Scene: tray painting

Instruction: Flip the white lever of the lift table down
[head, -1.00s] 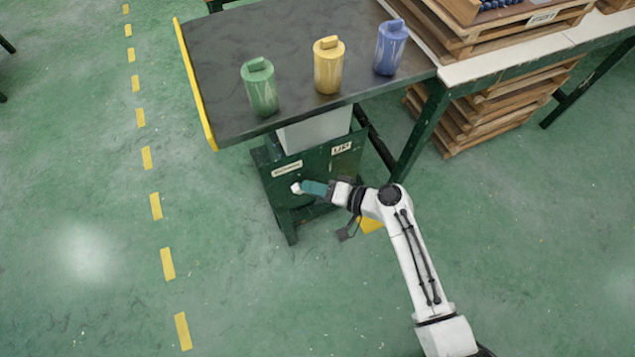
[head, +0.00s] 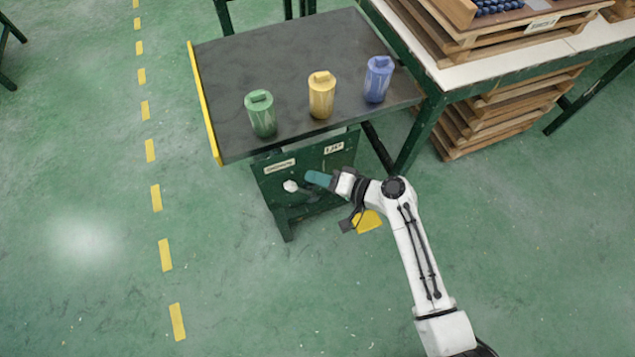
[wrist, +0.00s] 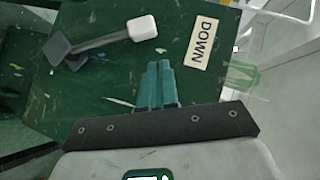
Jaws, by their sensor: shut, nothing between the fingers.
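The white lever knob (head: 291,186) is on the base's front panel, below the left label plate. In the wrist view the white knob (wrist: 142,28) sits at the end of a grey arm, beside a plate reading DOWN (wrist: 201,43). My gripper (head: 318,179) has teal fingers held together, empty, just right of the knob and apart from it. The closed fingertips (wrist: 157,66) show below the knob in the wrist view.
A green canister (head: 261,113), a yellow canister (head: 321,96) and a blue canister (head: 377,80) stand upright on the table top. A bench (head: 500,70) with wooden trays stands to the right. The floor to the left is clear, with a dashed yellow line (head: 156,198).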

